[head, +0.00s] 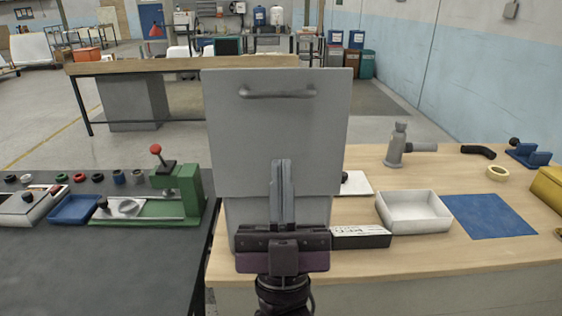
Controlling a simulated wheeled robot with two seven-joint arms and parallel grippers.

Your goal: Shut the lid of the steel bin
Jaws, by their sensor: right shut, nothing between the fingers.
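The steel bin (243,212) stands on the wooden table, in the middle of the head view. Its grey lid (275,125) is open and stands nearly upright, with a bar handle (277,93) near the top edge. My right gripper (283,168) is in front of the bin, fingers pointing up, and overlaps the lower part of the lid in the picture. Its fingers are together and empty. I cannot tell whether they touch the lid. The gripper hides part of the bin's body. My left gripper is not in view.
A white tray (416,222), a dark box (361,239) and a blue mat (489,221) lie right of the bin. A grey tool (396,147) stands behind them. A green machine (186,205) and a blue tray (75,211) are on the dark table at left.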

